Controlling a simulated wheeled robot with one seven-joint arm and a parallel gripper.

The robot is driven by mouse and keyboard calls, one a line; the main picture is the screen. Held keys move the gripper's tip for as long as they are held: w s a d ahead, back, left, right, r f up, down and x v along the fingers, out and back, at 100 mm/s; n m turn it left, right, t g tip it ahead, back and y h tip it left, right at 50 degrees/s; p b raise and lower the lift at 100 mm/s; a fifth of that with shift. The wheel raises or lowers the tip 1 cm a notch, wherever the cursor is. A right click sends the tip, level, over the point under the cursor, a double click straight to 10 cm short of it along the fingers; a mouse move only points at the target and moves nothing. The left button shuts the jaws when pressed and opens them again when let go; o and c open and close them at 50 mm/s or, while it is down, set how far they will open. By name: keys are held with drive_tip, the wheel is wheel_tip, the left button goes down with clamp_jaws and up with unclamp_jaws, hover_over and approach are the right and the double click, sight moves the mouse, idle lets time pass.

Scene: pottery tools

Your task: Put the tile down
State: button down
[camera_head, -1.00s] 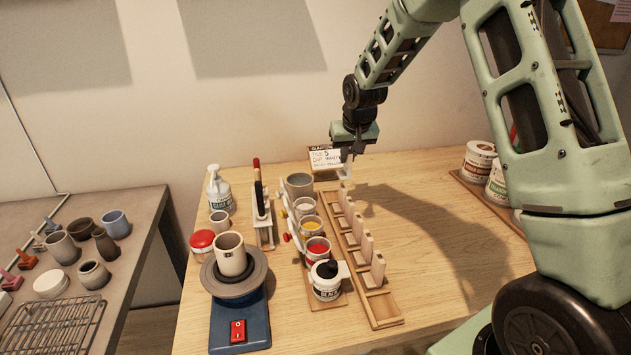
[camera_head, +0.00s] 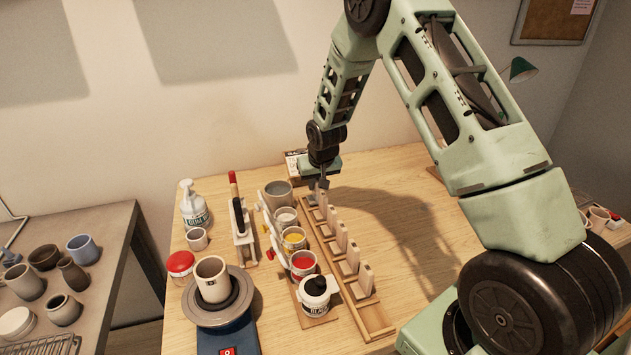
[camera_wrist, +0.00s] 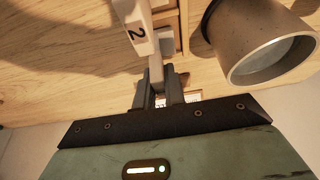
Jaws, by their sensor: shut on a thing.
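My gripper (camera_head: 319,186) is at the far end of the wooden tile rack (camera_head: 377,321), low over it. In the wrist view my gripper (camera_wrist: 158,90) is shut on a narrow pale tile (camera_wrist: 156,70), which shows between the fingers. The held tile seems upright. Whether its foot rests in the slot, I cannot tell. Several other pale tiles stand in the rack in a row nearer the front. One tile marked 2 (camera_wrist: 140,40) shows just beyond the held one in the wrist view.
A grey cup (camera_head: 279,193) stands close left of my gripper; it also shows in the wrist view (camera_wrist: 262,45). Glaze cups, including a red one (camera_head: 303,263), line the rack's left side. The table right of the rack is clear.

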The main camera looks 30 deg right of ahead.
drive_tip(key=shift+f, duration=0.2)
drive_tip(key=shift+f, duration=0.2)
drive_tip(key=c, duration=1.5)
unclamp_jaws()
drive_tip(key=shift+r, duration=0.1)
